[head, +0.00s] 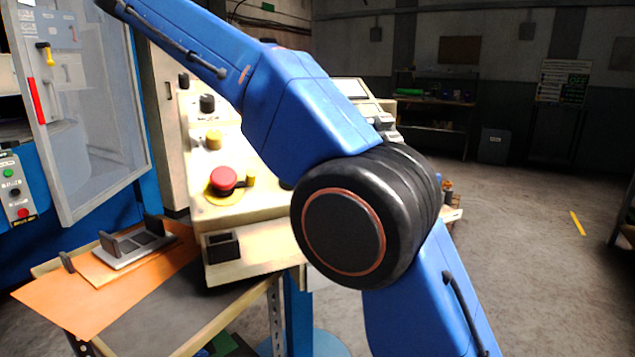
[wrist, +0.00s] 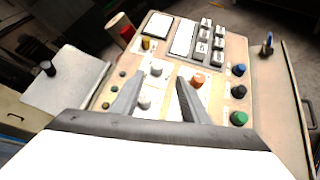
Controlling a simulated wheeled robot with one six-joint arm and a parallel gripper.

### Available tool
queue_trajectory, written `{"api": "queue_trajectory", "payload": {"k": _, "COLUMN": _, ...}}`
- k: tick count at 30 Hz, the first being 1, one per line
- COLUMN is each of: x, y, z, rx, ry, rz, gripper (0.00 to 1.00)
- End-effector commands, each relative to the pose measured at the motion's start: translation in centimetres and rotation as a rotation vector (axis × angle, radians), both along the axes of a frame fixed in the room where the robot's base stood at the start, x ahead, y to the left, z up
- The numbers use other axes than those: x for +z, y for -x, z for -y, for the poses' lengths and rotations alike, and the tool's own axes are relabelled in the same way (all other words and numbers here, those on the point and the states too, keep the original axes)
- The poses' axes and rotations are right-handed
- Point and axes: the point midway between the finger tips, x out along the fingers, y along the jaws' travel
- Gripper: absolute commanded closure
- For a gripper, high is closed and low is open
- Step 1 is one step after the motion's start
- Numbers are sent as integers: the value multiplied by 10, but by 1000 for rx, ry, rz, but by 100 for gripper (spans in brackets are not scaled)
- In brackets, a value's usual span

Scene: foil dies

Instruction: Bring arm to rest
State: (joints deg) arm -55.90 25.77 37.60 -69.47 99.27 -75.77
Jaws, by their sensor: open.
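My blue arm fills the middle of the head view, bent at a large black joint, with its upper link running out past the top left edge. My gripper is out of the head view. In the wrist view my gripper (wrist: 160,82) has its two grey fingers apart with nothing between them. The fingers point at a beige control panel (wrist: 215,97) with knobs and keys. I cannot tell how far the fingertips are from its surface.
In the head view a beige console with a red mushroom button (head: 223,178) stands behind my arm. A glazed machine door (head: 95,120) is open at left. A grey plate (head: 130,247) with dark uprights lies on orange sheets (head: 65,303). Floor at right is mostly clear.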

Motion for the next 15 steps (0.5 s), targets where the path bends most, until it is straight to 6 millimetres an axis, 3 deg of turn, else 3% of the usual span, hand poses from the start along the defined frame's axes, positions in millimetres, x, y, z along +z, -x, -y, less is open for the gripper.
{"api": "queue_trajectory", "payload": {"k": 8, "x": -9, "y": -16, "z": 64, "rx": -34, "ry": -98, "rz": -15, "gripper": 59}}
{"api": "queue_trajectory", "payload": {"k": 15, "x": -39, "y": -18, "z": 151, "rx": -102, "ry": -258, "rz": -38, "gripper": 59}}
